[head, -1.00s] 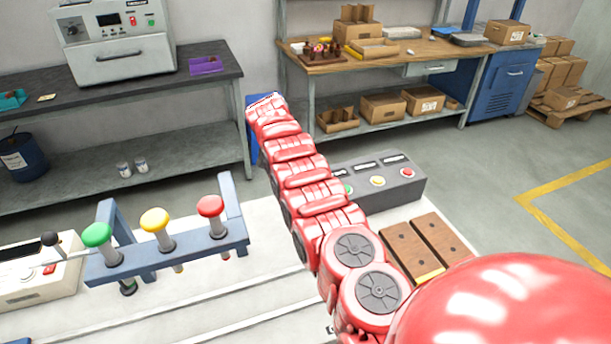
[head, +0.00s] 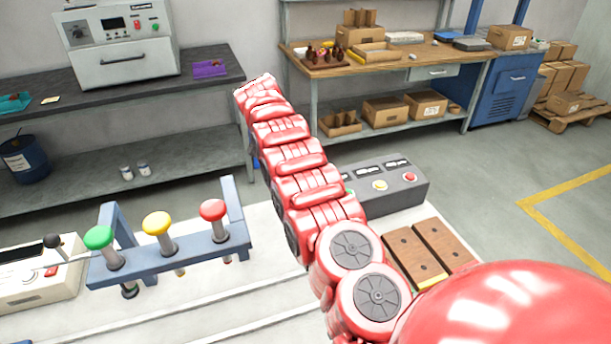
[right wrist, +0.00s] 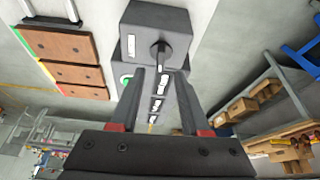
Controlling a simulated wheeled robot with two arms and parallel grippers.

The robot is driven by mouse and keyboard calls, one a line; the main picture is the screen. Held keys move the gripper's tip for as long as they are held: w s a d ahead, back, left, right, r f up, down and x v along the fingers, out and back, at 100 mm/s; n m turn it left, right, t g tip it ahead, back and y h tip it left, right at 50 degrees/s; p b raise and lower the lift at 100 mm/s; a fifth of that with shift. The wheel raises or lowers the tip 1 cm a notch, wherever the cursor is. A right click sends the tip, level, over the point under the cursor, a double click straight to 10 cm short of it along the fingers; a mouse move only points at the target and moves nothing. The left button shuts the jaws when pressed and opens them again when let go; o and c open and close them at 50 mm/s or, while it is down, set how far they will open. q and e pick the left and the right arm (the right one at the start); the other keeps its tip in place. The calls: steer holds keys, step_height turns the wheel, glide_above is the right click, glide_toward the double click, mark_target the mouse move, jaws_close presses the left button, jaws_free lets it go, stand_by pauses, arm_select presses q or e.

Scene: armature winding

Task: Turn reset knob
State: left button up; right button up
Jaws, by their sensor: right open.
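A black knob (right wrist: 158,50) with a bar-like handle is on the dark grey box in the right wrist view, beside white labels. My right gripper (right wrist: 160,78) is open and empty. Its two dark fingers point toward the knob's end of the box, with the knob just past and between the tips; contact cannot be told. In the head view, the dark grey control box (head: 402,195) shows a yellow and a red button and labels. My red right arm hides its left part, the knob and the right gripper. My left gripper is not in view.
A blue rack with green, yellow and red handles (head: 190,250) stands left of my arm. A white box with a small lever (head: 30,285) is at far left. Brown wooden blocks (head: 412,258) lie in front of the control box. Workbenches (head: 215,80) stand behind.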

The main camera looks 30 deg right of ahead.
steer(key=p+v, duration=0.9)
steer(key=v, duration=0.2)
steer(key=shift+r, duration=0.15)
